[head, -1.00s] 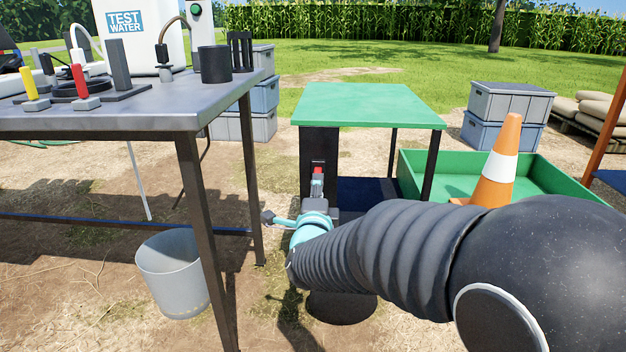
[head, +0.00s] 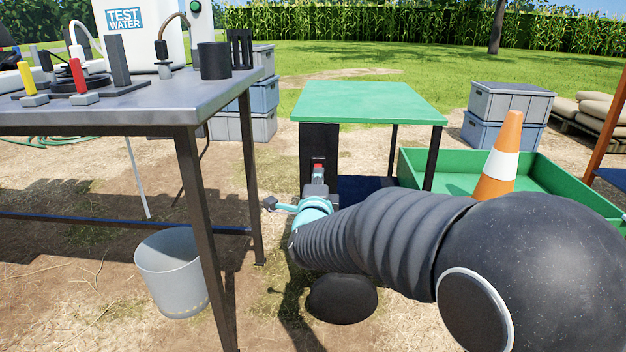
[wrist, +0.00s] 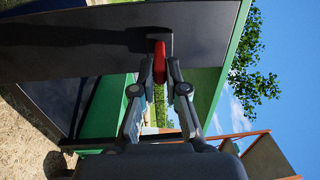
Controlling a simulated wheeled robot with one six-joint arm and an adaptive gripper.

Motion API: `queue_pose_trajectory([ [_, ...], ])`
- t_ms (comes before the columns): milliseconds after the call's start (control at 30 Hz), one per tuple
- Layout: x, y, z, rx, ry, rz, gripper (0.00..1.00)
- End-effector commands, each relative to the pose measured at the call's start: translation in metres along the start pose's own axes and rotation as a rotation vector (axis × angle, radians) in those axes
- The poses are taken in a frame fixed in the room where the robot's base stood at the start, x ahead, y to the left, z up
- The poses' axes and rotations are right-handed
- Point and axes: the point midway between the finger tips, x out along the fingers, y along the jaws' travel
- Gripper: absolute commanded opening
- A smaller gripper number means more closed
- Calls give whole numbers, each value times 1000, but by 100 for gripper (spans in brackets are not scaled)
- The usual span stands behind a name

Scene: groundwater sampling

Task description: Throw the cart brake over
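The cart (head: 369,101) has a green top and a dark front panel (head: 319,142). Its brake shows as a small red lever (head: 318,167) on that panel. In the wrist view the red lever (wrist: 159,60) hangs from a dark mount on the panel (wrist: 70,45). My gripper (head: 317,187) is in front of the panel, just below the lever. In the wrist view its fingertips (wrist: 160,72) stand apart, one on each side of the lever's lower part. A small gap seems to show beside the lever; firm contact cannot be made out.
A metal table (head: 130,108) with sampling gear stands close on the left, a grey bucket (head: 172,272) under its edge. A green tray (head: 450,179) with an orange cone (head: 498,165) is right of the cart. Stacked crates (head: 505,115) stand behind the tray.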

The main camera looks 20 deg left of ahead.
Motion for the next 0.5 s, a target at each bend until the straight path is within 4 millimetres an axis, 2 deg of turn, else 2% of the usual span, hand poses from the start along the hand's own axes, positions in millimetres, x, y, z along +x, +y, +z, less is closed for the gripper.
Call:
queue_pose_trajectory([
  [167, 1, 3, 0, -1, 2, -9, 0],
  [500, 9, 33, -1, -3, 3, -173, 0],
])
